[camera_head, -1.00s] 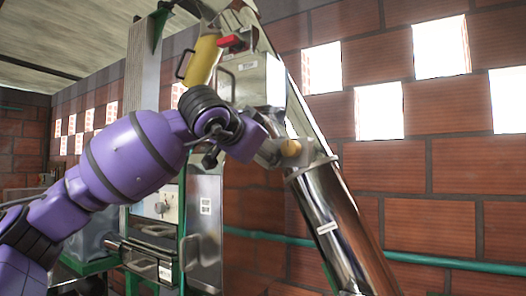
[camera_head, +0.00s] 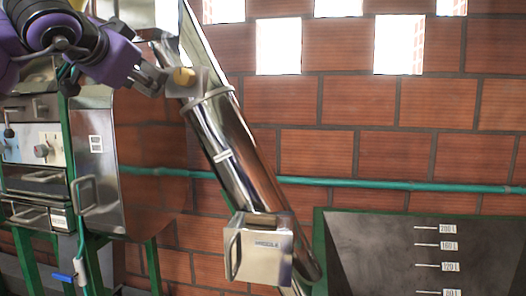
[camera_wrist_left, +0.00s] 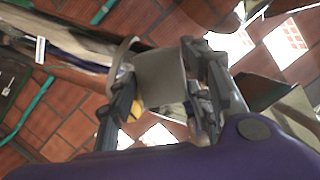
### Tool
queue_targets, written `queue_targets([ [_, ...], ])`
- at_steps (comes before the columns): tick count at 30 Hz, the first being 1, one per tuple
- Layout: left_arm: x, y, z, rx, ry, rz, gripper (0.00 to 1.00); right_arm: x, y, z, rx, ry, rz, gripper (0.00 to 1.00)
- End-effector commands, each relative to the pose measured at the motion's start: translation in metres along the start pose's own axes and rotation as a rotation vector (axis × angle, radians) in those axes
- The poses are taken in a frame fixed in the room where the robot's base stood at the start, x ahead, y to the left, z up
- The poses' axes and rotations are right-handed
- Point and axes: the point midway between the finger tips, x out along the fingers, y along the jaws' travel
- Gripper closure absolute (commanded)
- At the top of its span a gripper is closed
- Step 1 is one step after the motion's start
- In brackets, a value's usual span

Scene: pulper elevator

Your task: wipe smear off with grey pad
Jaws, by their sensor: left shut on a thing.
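My left gripper (camera_head: 152,78) reaches in from the upper left, close to the upper end of the shiny slanted tube (camera_head: 235,150). In the left wrist view its fingers (camera_wrist_left: 160,100) are shut on a plain grey piece (camera_wrist_left: 160,78), which looks like the grey pad. In the head view a small grey block (camera_head: 200,80) with a yellowish round part (camera_head: 183,76) is at the fingertips; I cannot tell whether it touches the tube. I cannot make out the smear. My right gripper is in neither view.
A metal box with a handle and a label (camera_head: 262,252) is on the tube's lower part. A dark hopper with volume marks (camera_head: 400,250) stands at right. A steel cabinet with handles (camera_head: 98,180) is at left. A green pipe (camera_head: 400,184) runs along the brick wall.

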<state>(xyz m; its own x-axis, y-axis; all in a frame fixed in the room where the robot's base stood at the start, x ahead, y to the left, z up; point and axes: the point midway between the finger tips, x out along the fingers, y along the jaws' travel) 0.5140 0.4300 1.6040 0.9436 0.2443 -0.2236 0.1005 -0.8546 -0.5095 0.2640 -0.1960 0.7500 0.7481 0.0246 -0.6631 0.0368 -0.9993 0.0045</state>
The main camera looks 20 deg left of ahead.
Motion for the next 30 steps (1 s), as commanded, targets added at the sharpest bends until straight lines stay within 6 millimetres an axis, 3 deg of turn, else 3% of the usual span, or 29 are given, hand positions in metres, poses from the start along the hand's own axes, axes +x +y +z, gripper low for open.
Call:
queue_targets([
  [10,0.044,0.005,-0.009,0.000,-0.004,0.008,0.75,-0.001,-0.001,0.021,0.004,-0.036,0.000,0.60],
  [12,0.037,-0.001,-0.018,-0.001,0.002,0.004,0.82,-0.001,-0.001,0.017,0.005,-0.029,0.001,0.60],
  [17,0.038,-0.001,-0.013,0.003,-0.005,0.002,0.82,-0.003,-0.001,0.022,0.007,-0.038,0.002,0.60],
  [30,0.037,-0.001,-0.015,0.001,0.000,0.002,0.82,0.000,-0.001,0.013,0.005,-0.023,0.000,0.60],
])
